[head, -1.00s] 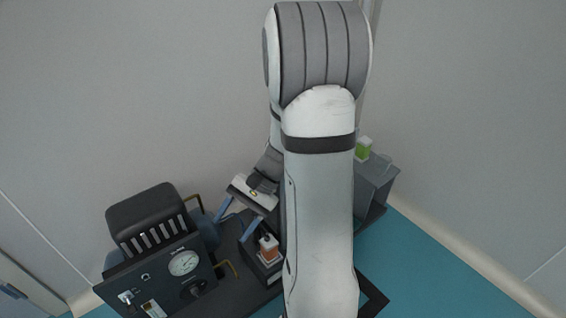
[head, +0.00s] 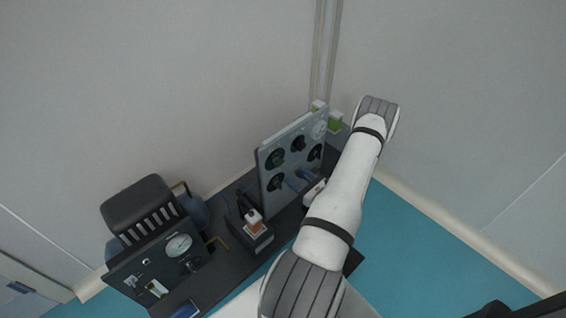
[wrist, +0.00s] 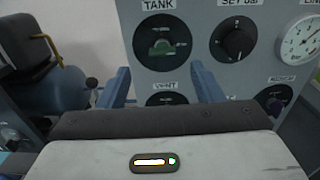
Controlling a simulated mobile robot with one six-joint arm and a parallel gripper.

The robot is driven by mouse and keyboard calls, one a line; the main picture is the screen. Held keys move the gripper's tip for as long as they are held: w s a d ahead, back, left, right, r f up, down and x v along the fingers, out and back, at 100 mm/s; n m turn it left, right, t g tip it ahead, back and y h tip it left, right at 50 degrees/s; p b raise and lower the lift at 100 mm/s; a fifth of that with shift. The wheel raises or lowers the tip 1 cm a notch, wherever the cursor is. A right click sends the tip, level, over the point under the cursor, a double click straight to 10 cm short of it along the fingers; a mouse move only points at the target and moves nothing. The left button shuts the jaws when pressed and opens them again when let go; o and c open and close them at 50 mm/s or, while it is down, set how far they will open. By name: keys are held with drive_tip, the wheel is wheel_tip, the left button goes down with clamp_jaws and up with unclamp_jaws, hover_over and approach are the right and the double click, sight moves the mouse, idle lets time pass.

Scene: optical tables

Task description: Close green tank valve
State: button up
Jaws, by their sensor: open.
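The green tank valve (wrist: 162,42) is a dark round knob with a green handle under the label TANK, at the upper middle of the wrist view. It sits at the upper left of the grey upright panel (head: 268,200), where the valve also shows in the head view (head: 275,158). My gripper (wrist: 160,70) is open, with one blue finger on each side below the valve and nothing between them. In the head view my gripper (head: 299,179) is in front of the panel's lower part. The fingers do not appear to touch the valve.
The panel also carries a black set knob (wrist: 234,40), a white gauge (wrist: 300,42), a vent knob (wrist: 165,99) and another knob at lower right.

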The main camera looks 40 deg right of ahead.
sight(281, 164)
drive_tip(key=w, duration=0.5)
drive_tip(key=w+b, duration=0.1)
drive_tip(key=w, duration=0.1)
drive_tip(key=shift+w+a+f, duration=0.15)
drive_tip(key=shift+w+a, duration=0.1)
drive_tip(key=c, duration=1)
